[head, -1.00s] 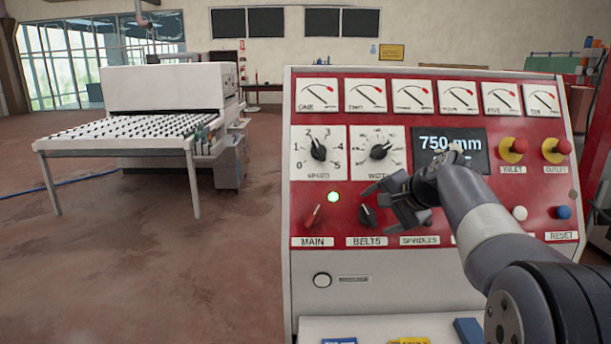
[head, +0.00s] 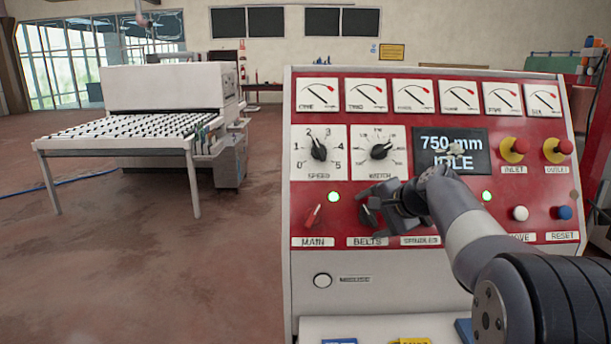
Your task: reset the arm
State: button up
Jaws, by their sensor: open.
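My gripper (head: 372,207) is open in front of the red control panel (head: 460,215), by the BELTS knob (head: 366,215), and partly covers it. I cannot tell whether it touches the knob. My arm reaches in from the lower right and hides the spindles control. The display (head: 475,140) reads 750 mm and IDLE. The red MAIN switch (head: 313,215) has a lit green lamp (head: 333,197) to its upper right. Another green lamp (head: 487,196) is lit right of my wrist.
SPEED (head: 319,150) and WIDTH (head: 379,150) dials sit above my gripper, under a row of gauges. Red mushroom buttons (head: 515,149) are at the right, above a white button (head: 520,213) and a blue button (head: 564,212). A roller table (head: 120,150) stands left; floor between is clear.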

jog(key=shift+s+d+f+m+t+y+b, duration=0.15)
jog(key=shift+f+m+t+b, duration=0.1)
jog(key=shift+m+b, duration=0.25)
jog(key=shift+s+f+m+t+y+b, duration=0.15)
jog(key=shift+m+t+b, duration=0.1)
jog(key=shift+m, duration=0.45)
jog(key=shift+m+t+b, duration=0.5)
jog(key=shift+m+b, duration=0.25)
jog(key=shift+m, duration=0.35)
jog(key=m+t+b, duration=0.1)
jog(key=m, duration=0.2)
jog(key=m+t+b, duration=0.1)
jog(key=m+b, duration=0.1)
jog(key=m, duration=0.1)
jog(key=shift+s+f+t, duration=0.1)
jog(key=shift+s+t, duration=0.05)
jog(key=shift+t, duration=0.25)
jog(key=b+v, duration=0.1)
jog(key=v, duration=0.9)
jog(key=shift+s+r, duration=0.25)
jog(key=shift+r, duration=0.05)
jog(key=shift+f, duration=0.15)
